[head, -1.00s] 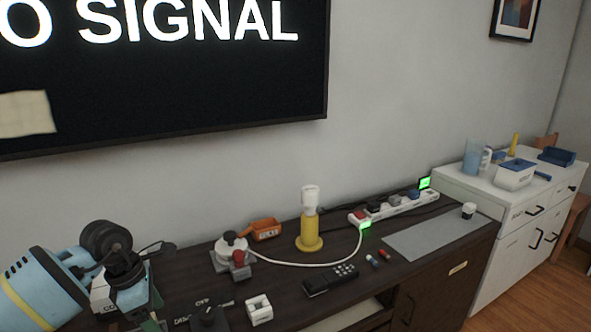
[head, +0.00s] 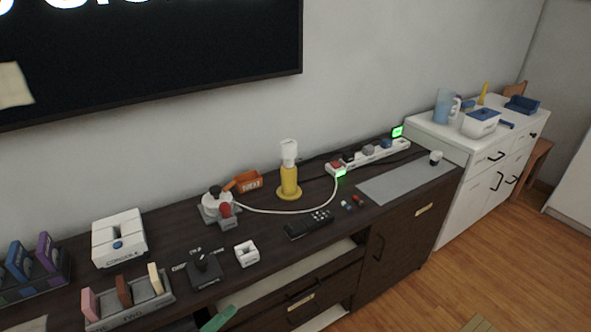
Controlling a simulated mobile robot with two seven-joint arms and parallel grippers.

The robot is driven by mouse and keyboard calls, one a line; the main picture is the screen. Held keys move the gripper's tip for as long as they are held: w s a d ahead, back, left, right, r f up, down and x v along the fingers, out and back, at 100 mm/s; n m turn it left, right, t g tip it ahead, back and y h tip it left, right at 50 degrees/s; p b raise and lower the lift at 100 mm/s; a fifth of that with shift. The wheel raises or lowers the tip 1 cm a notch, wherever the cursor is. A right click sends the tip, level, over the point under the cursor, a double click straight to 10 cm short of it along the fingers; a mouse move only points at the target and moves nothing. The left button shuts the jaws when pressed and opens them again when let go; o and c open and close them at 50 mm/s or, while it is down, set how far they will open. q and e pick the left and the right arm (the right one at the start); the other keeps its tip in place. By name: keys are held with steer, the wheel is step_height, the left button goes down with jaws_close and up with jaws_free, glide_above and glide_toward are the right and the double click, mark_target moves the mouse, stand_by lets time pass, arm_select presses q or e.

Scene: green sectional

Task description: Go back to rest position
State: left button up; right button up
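Neither gripper shows in the head view now. The dark wooden cabinet (head: 150,248) runs along the wall in front of me. On it stand a yellow lamp-like stand with a white top (head: 289,172), a white power strip (head: 372,158) with a green light, a black remote (head: 309,224) and a white console box (head: 119,238).
A rack with colored cases (head: 34,272) and a tray with upright pieces (head: 128,298) stand at the left. An orange container (head: 248,181) is near the wall. A white cabinet (head: 450,139) stands at the right. Open wooden floor (head: 440,272) lies at lower right.

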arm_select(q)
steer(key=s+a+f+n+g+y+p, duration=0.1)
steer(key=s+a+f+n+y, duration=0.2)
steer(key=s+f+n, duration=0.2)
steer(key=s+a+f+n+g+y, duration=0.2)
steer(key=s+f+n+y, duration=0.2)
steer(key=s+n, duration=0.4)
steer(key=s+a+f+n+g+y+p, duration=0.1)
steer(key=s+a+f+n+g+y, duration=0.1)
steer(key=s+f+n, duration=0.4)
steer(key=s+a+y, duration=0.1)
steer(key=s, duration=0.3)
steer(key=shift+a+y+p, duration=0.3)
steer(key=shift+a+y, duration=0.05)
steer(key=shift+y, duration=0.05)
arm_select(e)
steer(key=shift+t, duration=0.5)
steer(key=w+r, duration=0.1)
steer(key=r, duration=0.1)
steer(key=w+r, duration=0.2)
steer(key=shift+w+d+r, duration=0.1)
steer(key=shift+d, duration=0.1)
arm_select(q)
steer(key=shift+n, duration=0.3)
